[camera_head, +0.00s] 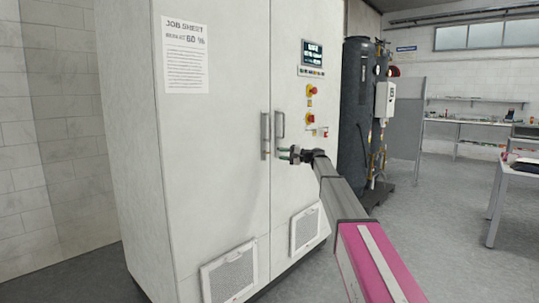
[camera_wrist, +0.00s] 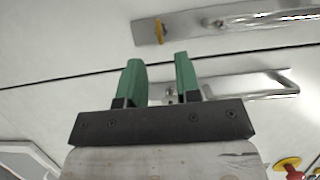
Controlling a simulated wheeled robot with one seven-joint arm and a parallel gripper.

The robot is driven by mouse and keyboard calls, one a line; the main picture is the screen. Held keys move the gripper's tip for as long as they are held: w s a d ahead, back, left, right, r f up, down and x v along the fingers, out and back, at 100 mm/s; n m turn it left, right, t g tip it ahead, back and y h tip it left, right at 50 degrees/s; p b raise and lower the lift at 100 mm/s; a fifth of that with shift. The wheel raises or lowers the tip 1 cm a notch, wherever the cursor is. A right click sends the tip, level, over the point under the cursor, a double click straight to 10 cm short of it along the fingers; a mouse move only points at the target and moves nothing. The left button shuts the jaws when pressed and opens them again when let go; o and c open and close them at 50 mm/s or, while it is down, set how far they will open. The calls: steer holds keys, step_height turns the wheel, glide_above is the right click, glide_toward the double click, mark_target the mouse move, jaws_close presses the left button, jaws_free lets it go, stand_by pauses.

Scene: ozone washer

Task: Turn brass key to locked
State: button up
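The brass key (camera_wrist: 159,32) is a small yellow-brown piece on the metal plate of the left door handle (camera_wrist: 235,18), seen in the wrist view. In the head view that handle (camera_head: 265,133) is on the cabinet's left door; the key is too small to make out there. My gripper (camera_wrist: 161,65) has two green fingers, apart with nothing held between them. The key lies beyond the fingertips, across the dark door seam. In the head view my gripper (camera_head: 287,153) is just right of the handles, at their lower end. The key's exact turn angle is unclear.
The right door handle (camera_wrist: 262,82) is close by, partly behind my fingers. Red and yellow switches (camera_head: 311,91) and a small display (camera_head: 312,54) sit above on the cabinet (camera_head: 225,180). A dark tank (camera_head: 355,110) stands to the right. Grey floor lies open beyond.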

steer(key=x, duration=0.8)
steer(key=shift+a, duration=0.1)
jaws_close()
